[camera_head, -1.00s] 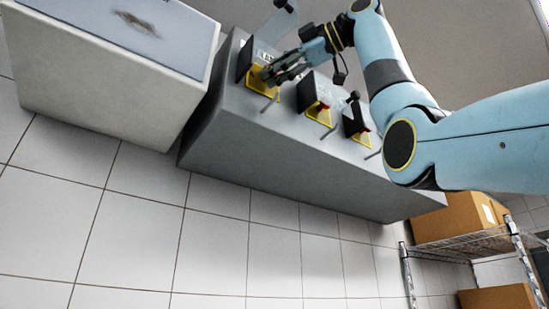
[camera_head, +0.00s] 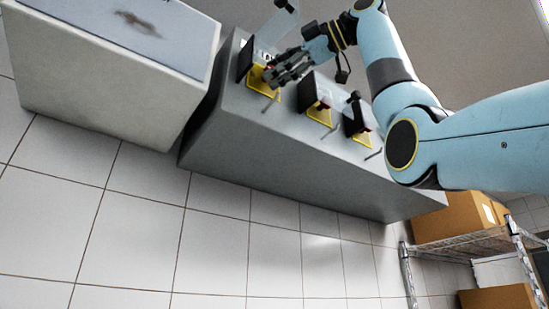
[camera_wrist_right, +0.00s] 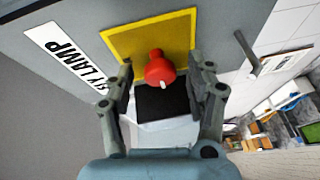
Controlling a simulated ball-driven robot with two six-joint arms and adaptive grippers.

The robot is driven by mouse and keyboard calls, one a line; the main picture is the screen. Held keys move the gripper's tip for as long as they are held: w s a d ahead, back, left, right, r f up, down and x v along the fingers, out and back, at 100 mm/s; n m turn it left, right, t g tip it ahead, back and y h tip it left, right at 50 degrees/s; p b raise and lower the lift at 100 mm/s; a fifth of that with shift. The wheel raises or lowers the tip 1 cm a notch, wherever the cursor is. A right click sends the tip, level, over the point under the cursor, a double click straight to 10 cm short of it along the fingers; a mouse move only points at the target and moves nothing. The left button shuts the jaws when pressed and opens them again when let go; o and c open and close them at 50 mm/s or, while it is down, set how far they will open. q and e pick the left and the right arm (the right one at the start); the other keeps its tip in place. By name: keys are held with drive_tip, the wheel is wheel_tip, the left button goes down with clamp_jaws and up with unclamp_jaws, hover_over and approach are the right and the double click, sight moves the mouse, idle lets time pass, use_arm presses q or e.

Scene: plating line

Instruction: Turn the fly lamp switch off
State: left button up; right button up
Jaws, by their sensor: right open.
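The fly lamp switch is a red knob (camera_wrist_right: 160,68) on a yellow plate (camera_wrist_right: 118,42), beside a white label (camera_wrist_right: 66,55) reading "LY LAMP", its start cut off or hidden. In the head view its yellow plate (camera_head: 257,79) is the leftmost on the grey cabinet; the gripper largely hides the knob. My right gripper (camera_wrist_right: 163,88) is open, with one finger on each side of the knob; I cannot tell whether either touches it. In the head view the right gripper (camera_head: 270,76) is at this switch. My left gripper is not in view.
Two more switch stations, with yellow plates (camera_head: 319,114) and (camera_head: 358,128), are to the right on the grey cabinet (camera_head: 230,140). A clear panel (camera_head: 283,20) stands up by the fly lamp station. A pale block (camera_head: 100,75) is at left; a wire shelf (camera_head: 460,245) with cartons is at right.

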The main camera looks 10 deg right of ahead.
drive_tip(key=v, duration=1.1)
drive_tip(key=shift+s, duration=0.2)
drive_tip(key=shift+d, duration=0.1)
